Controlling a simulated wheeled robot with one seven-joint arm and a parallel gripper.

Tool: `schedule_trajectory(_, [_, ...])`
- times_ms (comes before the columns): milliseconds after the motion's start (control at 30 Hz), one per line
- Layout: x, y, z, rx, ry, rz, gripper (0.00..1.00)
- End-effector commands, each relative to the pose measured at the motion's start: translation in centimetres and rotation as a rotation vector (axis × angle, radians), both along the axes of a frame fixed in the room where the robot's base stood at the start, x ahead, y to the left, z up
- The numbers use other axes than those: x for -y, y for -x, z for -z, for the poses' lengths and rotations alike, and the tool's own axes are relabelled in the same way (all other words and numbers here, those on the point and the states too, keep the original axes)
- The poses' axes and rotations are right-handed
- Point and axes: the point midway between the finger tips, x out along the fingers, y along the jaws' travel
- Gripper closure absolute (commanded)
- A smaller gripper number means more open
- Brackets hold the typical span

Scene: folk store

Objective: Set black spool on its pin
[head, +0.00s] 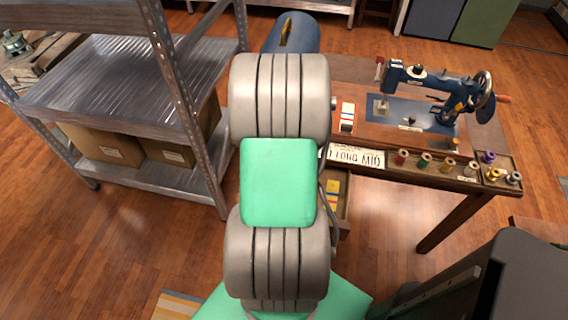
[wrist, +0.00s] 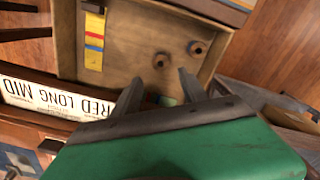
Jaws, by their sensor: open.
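In the head view, a row of spools stands on the front edge of the sewing table: a red spool (head: 401,157), a green spool (head: 424,160), an orange spool (head: 447,164) and a pale spool (head: 470,169). Their pins cannot be made out. My gripper (wrist: 160,92) is open in the wrist view, its fingers over an open wooden drawer (wrist: 125,55). Two small brown round pieces (wrist: 161,60) (wrist: 197,48) lie in the drawer beyond the fingertips, apart from them. My arm hides the gripper in the head view.
The drawer also holds a striped card (wrist: 95,40) and a small green piece between the fingers. A lettered strip (head: 357,158) lies along the table front. A blue sewing machine (head: 430,80) and a tray with several spools (head: 497,168) stand right. A metal shelf (head: 110,80) stands left.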

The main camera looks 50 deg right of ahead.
Motion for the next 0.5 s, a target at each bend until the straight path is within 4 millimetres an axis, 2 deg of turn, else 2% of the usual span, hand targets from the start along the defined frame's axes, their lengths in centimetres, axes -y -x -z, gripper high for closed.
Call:
schedule_trajectory(167, [0.0, 0.1, 1.2, -0.001, -0.001, 0.001, 0.49])
schedule_trajectory(500, [0.0, 0.1, 5.1, -0.001, -0.001, 0.003, 0.49])
